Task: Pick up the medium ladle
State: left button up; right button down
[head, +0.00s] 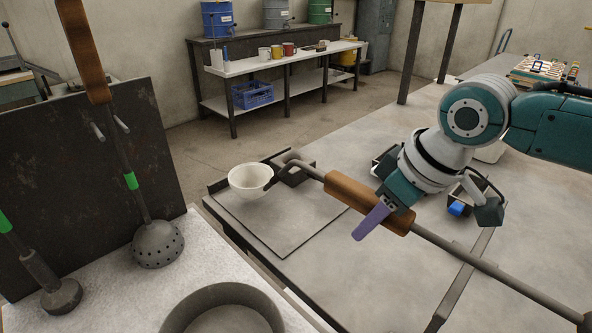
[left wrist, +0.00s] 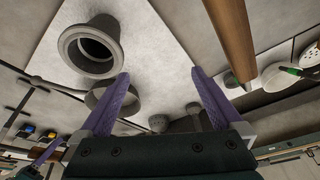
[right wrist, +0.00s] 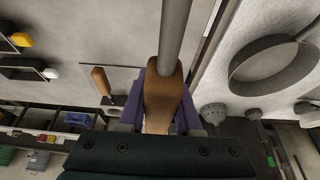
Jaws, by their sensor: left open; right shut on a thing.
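My right gripper (head: 380,210) is shut on the brown wooden handle (head: 352,192) of a long-shafted ladle. The grey shaft slants down to the right edge of the head view, and the handle's hooked end is near the white bowl. The ladle's head is out of frame, so its size cannot be told. The right wrist view shows the handle (right wrist: 162,100) between the purple fingers. My left gripper (left wrist: 160,74) is open and empty in the left wrist view. A wooden handle (left wrist: 232,40) shows beyond its right finger. The left gripper is not in the head view.
A perforated ladle (head: 157,243) and a green-banded tool (head: 62,296) are at the left, before a dark upright panel (head: 60,170). A round grey vessel (head: 225,295) is in front. The white bowl (head: 250,182) sits on a low-edged tray (head: 290,240).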

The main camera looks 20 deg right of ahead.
notch_tip(320, 180, up, 18)
jog(key=p, duration=0.2)
